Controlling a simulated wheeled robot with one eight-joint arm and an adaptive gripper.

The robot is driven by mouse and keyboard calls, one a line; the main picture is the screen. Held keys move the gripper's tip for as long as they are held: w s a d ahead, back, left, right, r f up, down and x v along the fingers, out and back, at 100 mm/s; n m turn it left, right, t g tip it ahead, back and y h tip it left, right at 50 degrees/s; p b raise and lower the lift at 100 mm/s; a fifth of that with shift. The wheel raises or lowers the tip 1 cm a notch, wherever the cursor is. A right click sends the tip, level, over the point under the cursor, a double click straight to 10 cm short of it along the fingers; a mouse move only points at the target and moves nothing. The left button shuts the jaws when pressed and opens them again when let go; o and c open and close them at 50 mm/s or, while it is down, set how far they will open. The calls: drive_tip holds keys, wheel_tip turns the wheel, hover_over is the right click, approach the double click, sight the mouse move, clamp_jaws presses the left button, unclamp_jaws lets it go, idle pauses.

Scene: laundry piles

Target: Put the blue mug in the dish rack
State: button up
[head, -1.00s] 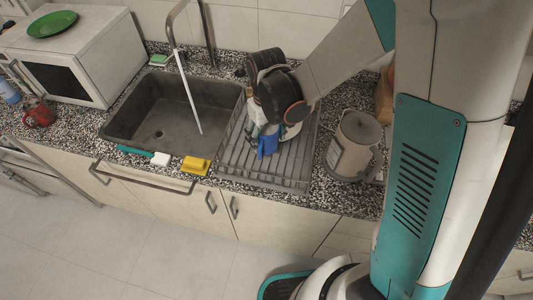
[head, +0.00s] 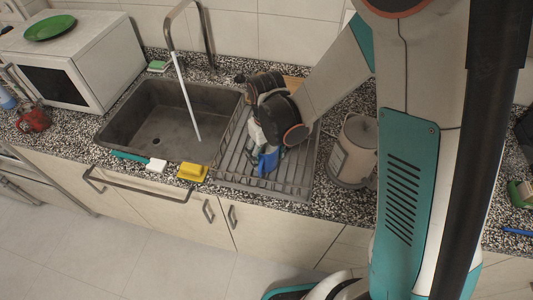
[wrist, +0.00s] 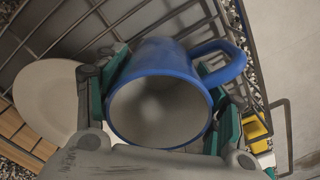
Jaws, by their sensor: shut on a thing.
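The blue mug (head: 268,160) is in my gripper (head: 262,142), over the middle of the grey dish rack (head: 240,180). In the wrist view, the blue mug (wrist: 165,56) lies between the teal fingers of my gripper (wrist: 160,92), which are shut on it. Its pale open mouth faces the camera and its handle points to the right. The wires of the dish rack (wrist: 150,18) run close behind the mug. I cannot tell whether the mug touches the rack. My arm's end hides part of the mug and rack in the head view.
A white plate (wrist: 45,98) stands left of the mug in the wrist view. The sink (head: 165,115) with its tap is left of the rack. A yellow sponge (head: 192,172) lies at the counter's front. A pale canister (head: 352,150) stands close right of the rack.

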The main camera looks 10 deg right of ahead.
drive_tip(key=o, duration=1.4)
wheel_tip(320, 180, up, 12)
drive_tip(key=p, duration=0.3)
drive_tip(key=shift+r, duration=0.15)
